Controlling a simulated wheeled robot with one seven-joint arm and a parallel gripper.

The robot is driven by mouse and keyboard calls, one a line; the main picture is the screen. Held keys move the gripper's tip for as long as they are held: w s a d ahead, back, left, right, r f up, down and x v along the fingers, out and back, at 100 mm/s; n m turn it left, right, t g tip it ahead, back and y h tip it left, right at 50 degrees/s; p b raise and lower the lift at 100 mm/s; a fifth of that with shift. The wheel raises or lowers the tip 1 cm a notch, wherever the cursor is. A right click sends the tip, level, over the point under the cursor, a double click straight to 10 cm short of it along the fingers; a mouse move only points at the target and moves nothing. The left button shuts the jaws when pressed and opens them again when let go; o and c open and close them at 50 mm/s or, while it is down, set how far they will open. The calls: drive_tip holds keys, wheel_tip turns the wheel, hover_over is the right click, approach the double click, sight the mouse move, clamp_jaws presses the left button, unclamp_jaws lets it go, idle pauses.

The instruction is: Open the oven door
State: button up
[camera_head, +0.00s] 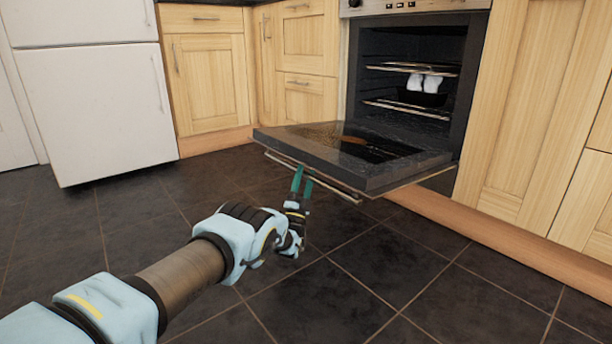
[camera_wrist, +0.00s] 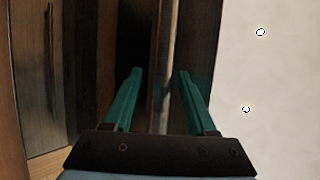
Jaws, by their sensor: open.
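The oven (camera_head: 408,40) stands at the upper right in the head view, with its dark cavity exposed. Its door (camera_head: 390,178) is folded down and lies roughly level, out in front of the cavity. A metal handle bar (camera_head: 318,180) runs along the door's front edge. My gripper (camera_head: 302,180) is at this bar, near its left part, with green fingers open. In the wrist view the fingers (camera_wrist: 159,90) are apart and the handle bar (camera_wrist: 168,60) passes between them. I cannot tell whether either finger touches it.
Inside the oven are racks (camera_head: 412,68) and a dark dish with white items (camera_head: 424,84). Wooden cabinets (camera_head: 212,85) flank the oven, and a white fridge (camera_head: 95,100) stands at the left. The dark tiled floor (camera_head: 340,285) in front is clear.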

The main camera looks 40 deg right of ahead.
drive_tip(key=p+v, duration=0.3)
drive_tip(key=v, duration=0.4)
drive_tip(key=shift+f, duration=0.2)
